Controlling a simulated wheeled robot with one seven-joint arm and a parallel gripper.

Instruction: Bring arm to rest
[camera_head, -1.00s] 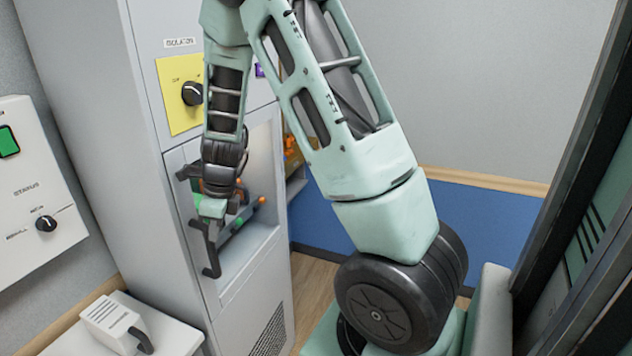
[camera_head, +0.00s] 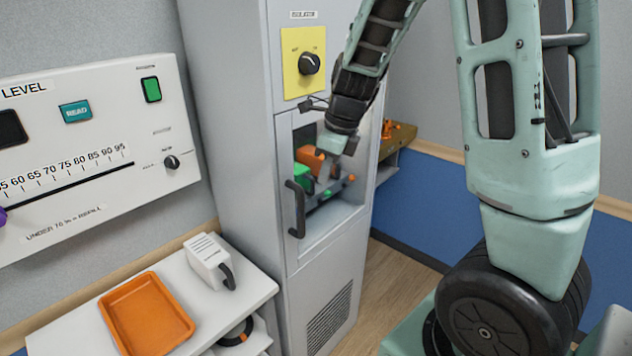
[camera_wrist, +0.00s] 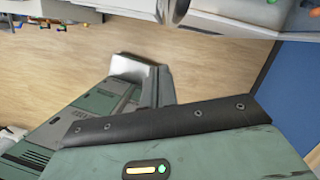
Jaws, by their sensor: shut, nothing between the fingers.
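My arm reaches down from the top of the head view, its mint and black links bent over the cabinet. My gripper (camera_head: 330,150) is shut and empty, pointing down in front of the recess in the tall grey cabinet (camera_head: 240,130). It overlaps the recess in the picture; whether it touches anything there I cannot tell. A black handle (camera_head: 297,208) stands on the left of the recess, apart from the gripper. Green (camera_head: 303,177) and orange (camera_head: 311,157) parts show in the recess, partly hidden by the gripper.
A black knob on a yellow plate (camera_head: 291,82) sits above the recess. On the left are a wall-mounted level panel (camera_head: 100,160) and a white shelf with an orange tray (camera_head: 146,315) and a white block with a black handle (camera_head: 208,260). Wooden floor (camera_head: 400,280) lies right of the cabinet.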

